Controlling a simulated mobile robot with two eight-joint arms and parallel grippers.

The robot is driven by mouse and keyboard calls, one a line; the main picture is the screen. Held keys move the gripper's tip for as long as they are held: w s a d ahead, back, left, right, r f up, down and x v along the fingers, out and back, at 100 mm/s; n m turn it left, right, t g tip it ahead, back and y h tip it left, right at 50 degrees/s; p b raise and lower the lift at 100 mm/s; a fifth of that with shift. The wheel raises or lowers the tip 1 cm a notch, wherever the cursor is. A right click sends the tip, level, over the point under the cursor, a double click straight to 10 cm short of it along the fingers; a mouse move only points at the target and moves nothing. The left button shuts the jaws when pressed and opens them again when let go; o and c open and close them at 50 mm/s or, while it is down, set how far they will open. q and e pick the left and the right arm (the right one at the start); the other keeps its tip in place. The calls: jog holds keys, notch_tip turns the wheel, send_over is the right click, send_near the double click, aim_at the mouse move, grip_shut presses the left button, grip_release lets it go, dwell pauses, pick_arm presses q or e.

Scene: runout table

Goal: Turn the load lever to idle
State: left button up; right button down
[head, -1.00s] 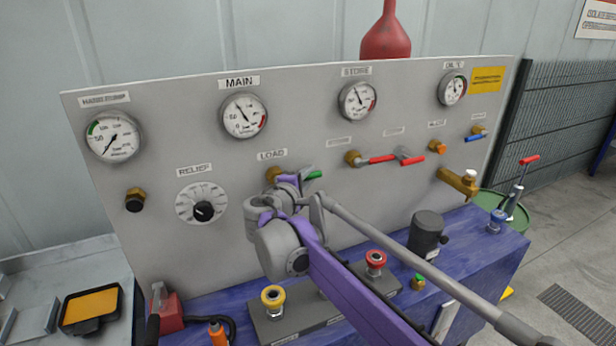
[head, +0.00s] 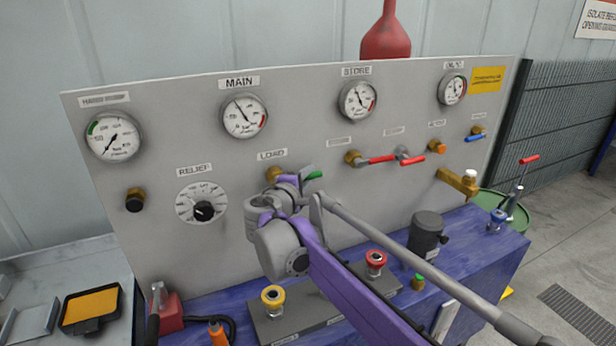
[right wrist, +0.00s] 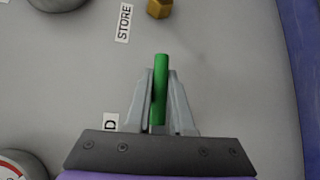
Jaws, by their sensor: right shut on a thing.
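The load lever (head: 314,175) has a green handle and a brass valve body (head: 272,173) under the LOAD label on the grey panel. My right gripper (head: 305,174) is at the handle, with its fingers on either side. In the right wrist view the green handle (right wrist: 161,72) lies between the two grey fingers of my right gripper (right wrist: 160,78), which is shut on it. The handle's end sticks out past the fingertips. My gripper and wrist hide part of the valve. My left gripper is not in view.
A red-handled valve (head: 378,160) sits to the right on the panel. The relief dial (head: 202,203) is to the left.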

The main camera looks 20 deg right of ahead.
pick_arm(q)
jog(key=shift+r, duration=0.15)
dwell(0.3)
pick_arm(e)
jog(key=shift+a+f+m+g+y+p, duration=0.1)
jog(key=shift+f+m+g+y+p, duration=0.5)
jog(key=shift+f+m+y+p, duration=0.3)
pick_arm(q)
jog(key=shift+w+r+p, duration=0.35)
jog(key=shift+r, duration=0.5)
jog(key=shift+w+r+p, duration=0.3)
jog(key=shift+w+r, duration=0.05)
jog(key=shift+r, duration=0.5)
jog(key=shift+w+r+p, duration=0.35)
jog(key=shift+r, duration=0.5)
pick_arm(e)
jog(key=a+f+m+g+y, duration=0.2)
jog(key=a+f+m+y, duration=0.3)
jog(key=y, duration=0.6)
jog(key=shift+s+a+f+m+g+y, duration=0.15)
jog(key=shift+s+a+m+g+y, duration=0.15)
jog(key=shift+a+m, duration=0.6)
jog(key=shift+a, duration=0.1)
jog(key=c, duration=0.8)
grip_release()
